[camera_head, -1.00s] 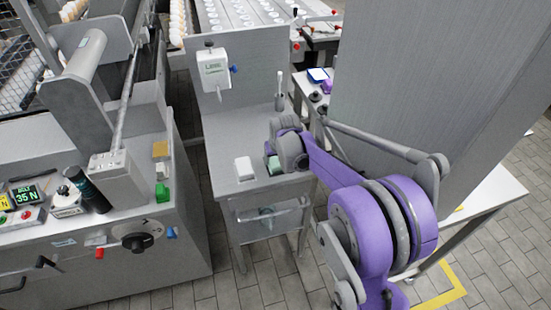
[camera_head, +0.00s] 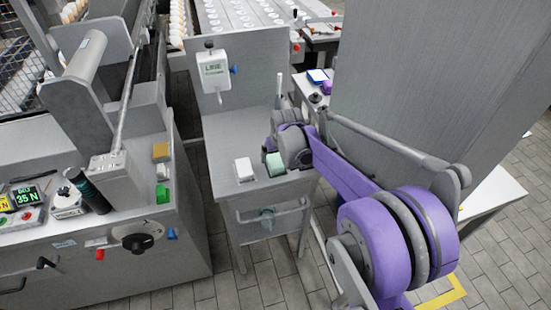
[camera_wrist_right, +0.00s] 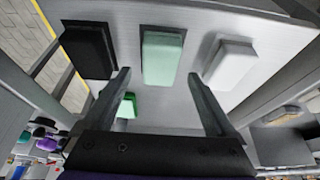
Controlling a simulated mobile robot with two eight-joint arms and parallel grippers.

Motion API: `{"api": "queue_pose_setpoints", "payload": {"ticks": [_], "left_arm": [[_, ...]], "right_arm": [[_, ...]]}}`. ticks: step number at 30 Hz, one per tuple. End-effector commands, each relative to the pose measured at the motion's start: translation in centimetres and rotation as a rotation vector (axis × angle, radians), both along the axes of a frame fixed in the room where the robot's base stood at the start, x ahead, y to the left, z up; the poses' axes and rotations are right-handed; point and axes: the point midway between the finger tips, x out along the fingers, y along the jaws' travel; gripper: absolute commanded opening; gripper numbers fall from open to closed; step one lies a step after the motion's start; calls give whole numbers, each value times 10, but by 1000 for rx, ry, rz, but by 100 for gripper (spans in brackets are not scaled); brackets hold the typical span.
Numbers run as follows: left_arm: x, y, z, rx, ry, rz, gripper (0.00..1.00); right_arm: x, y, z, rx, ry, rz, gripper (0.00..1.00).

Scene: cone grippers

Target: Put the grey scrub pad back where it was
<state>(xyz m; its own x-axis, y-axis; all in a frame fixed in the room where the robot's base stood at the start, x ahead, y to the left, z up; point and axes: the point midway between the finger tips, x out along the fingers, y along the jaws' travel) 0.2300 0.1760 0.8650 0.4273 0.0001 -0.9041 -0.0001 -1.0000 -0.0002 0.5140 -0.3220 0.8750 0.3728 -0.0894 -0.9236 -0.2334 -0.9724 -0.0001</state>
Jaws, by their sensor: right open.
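My right gripper (camera_head: 290,143) is over the right part of the small grey steel stand (camera_head: 222,182). In the right wrist view the gripper (camera_wrist_right: 158,88) is open, with nothing held between its fingers. Beyond the fingertips, three blocks lie in a row: a black one (camera_wrist_right: 90,52) at left, a pale green one (camera_wrist_right: 163,58) in the middle and a whitish one (camera_wrist_right: 231,63) at right. The whitish block (camera_head: 244,169) and pale green block (camera_head: 274,163) also show in the head view. I cannot tell which block is the grey scrub pad. My left gripper is not in view.
A white box (camera_head: 213,68) hangs on the stand's upright back panel. A machine (camera_head: 125,260) with knobs and displays stands at left. A tall grey panel (camera_head: 440,85) rises at right. A green item (camera_head: 267,214) sits below the stand's top.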

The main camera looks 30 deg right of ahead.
Motion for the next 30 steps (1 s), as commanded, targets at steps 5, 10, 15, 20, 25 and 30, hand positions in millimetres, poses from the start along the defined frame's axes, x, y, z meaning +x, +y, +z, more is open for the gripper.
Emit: {"api": "queue_pose_setpoints", "payload": {"ticks": [5,10,15,20,25,30], "left_arm": [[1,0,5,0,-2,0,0],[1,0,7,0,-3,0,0],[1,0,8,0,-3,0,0],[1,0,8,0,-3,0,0],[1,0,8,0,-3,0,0],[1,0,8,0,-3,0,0]], "right_arm": [[-16,4,39,0,0,0,91],[-26,6,65,0,0,-1,91],[-31,7,77,0,0,-1,91],[-37,12,79,0,-1,4,91],[-82,48,78,-1,-9,50,91],[-164,99,60,-4,-24,126,91]]}}
